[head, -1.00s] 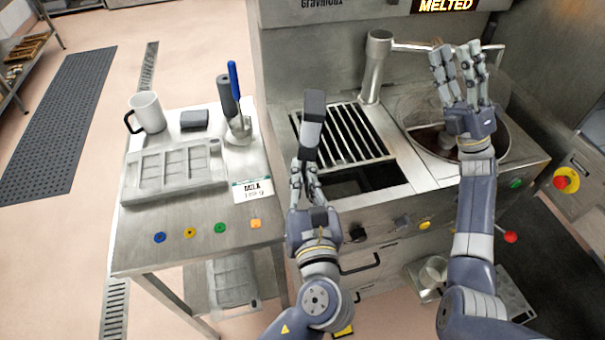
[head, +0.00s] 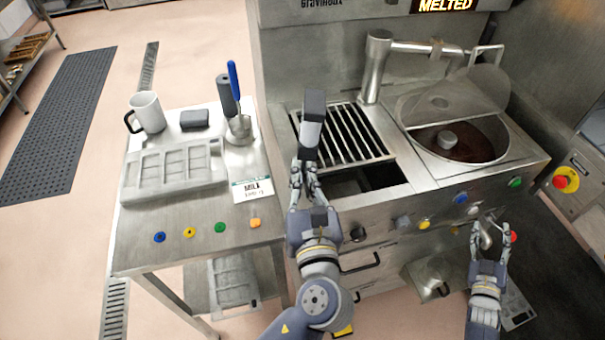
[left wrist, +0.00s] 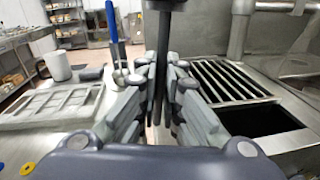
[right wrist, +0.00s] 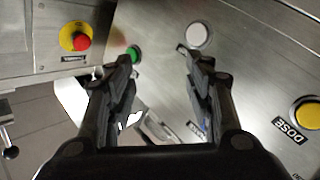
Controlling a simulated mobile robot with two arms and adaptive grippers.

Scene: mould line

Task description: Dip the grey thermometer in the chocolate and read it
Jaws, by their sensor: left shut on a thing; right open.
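My left gripper (head: 305,172) is shut on the grey thermometer (head: 313,108), held upright near the grate; in the left wrist view its dark thin stem (left wrist: 162,75) runs between the fingers. Its lower end is hidden, and no reading is legible. The chocolate (head: 480,142) lies in the round tank (head: 508,150) at the right, with the hinged lid part (head: 450,100) tilted up at the back. The thermometer is left of the tank, apart from it. My right gripper (head: 490,228) is open and empty, low before the machine's front panel; its fingers (right wrist: 160,65) also show in the right wrist view.
A lit sign (head: 446,5) reads MELTED. The slotted grate (head: 342,135) lies between thermometer and tank. The side table (head: 135,250) holds a mug (head: 148,112), mould (head: 170,170), milk card (head: 252,190) and blue-handled tool (head: 234,80). A red button (right wrist: 82,42) and a DOSE button (right wrist: 308,113) are near my right gripper.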

